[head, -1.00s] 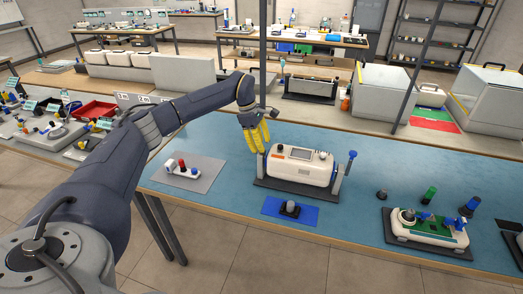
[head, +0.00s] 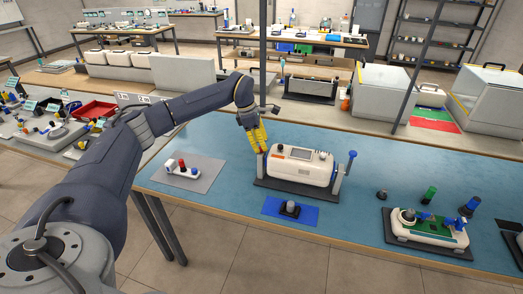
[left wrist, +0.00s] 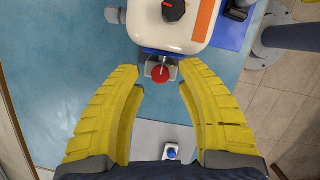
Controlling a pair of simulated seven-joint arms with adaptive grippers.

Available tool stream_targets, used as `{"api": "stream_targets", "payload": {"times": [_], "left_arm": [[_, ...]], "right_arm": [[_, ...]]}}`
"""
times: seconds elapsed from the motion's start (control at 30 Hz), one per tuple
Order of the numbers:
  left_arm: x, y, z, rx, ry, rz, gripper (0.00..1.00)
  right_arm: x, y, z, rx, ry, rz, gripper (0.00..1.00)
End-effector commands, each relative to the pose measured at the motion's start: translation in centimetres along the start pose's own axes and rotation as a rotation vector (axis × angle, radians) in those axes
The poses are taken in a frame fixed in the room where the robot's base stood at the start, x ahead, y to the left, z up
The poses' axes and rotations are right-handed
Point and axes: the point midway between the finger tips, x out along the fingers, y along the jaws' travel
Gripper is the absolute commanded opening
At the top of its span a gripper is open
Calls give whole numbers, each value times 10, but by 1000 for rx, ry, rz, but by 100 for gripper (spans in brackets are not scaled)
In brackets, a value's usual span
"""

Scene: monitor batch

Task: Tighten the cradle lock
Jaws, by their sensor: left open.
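A white monitor (head: 300,168) with a screen and an orange label sits in a dark cradle (head: 268,187) on the blue table. A blue-headed lever or knob (head: 351,155) stands at the cradle's right end. In the left wrist view, a red round knob (left wrist: 160,74) is on a bracket at the near end of the monitor (left wrist: 150,28). My left gripper (head: 260,151) is at the cradle's left end. Its yellow fingers (left wrist: 160,76) are open, one each side of the red knob, with visible gaps. My right gripper is not in view.
A grey mat (head: 205,180) with small red and white parts lies left of the cradle. A blue mat (head: 272,207) with a dark-based knob lies in front. A white device with a green board (head: 432,229) and loose knobs stand right. Blue tabletop between is clear.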

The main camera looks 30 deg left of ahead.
Motion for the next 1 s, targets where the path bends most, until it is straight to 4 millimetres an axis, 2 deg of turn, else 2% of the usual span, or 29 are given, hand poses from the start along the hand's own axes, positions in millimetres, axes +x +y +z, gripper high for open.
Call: {"api": "stream_targets", "payload": {"times": [0.27,0.73,1.0], "left_arm": [[1,0,0,1,0,-1,36],[20,0,-6,1,0,-3,36],[23,0,-7,2,0,-1,36]], "right_arm": [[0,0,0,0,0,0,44],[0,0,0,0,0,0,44],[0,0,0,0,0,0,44]]}}
